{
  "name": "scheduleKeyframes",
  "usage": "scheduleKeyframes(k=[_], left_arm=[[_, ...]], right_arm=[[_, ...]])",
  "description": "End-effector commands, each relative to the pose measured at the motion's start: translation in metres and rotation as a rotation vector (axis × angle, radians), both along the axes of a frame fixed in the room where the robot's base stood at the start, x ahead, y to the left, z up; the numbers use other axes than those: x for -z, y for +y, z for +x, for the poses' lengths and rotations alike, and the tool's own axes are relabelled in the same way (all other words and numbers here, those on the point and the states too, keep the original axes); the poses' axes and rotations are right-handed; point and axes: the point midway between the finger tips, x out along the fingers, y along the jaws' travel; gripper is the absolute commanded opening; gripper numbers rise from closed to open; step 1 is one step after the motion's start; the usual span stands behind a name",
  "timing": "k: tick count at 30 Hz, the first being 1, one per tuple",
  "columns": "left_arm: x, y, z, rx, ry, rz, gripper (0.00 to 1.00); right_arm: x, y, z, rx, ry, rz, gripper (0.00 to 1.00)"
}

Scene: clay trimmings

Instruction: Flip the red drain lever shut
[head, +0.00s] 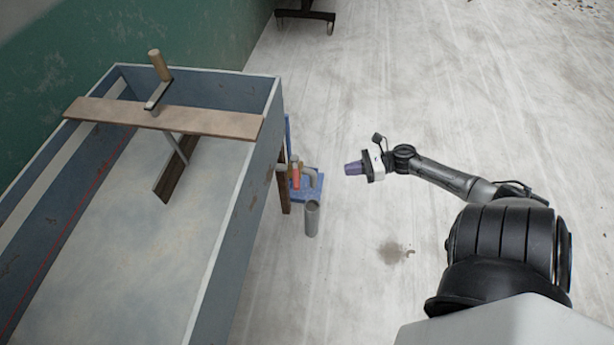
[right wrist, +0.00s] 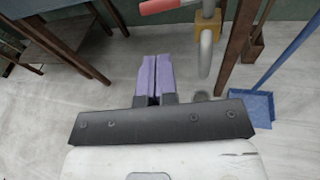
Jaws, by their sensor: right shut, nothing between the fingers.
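The red drain lever (head: 296,173) sits on the right side of the blue-grey trough (head: 232,225), near its wooden leg. In the right wrist view the red lever (right wrist: 163,5) shows at the top edge, sticking out to the left from a brass-coloured valve block (right wrist: 208,24), partly cut off by the frame. A grey drain pipe (right wrist: 205,55) bends down below the valve. My right gripper (head: 351,168) has purple fingers, shut and empty, to the right of the lever and apart from it. Its fingers (right wrist: 156,62) point toward the valve area. My left gripper is out of view.
A blue dustpan (right wrist: 252,106) lies on the floor beside the wooden leg (right wrist: 236,45). A board (head: 165,117) with a crank handle spans the trough.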

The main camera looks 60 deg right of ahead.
Motion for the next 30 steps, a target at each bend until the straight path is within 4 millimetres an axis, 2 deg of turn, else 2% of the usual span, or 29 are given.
scheduleKeyframes(k=[8, 21, 30], left_arm=[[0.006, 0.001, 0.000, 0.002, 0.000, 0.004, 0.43], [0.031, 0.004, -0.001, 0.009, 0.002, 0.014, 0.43], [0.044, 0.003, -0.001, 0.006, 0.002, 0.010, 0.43]], right_arm=[[0.005, 0.009, 0.014, -0.013, -0.040, -0.056, 0.00], [0.021, 0.051, 0.080, -0.012, -0.040, -0.057, 0.00], [0.027, 0.070, 0.108, -0.009, -0.038, -0.056, 0.00]])
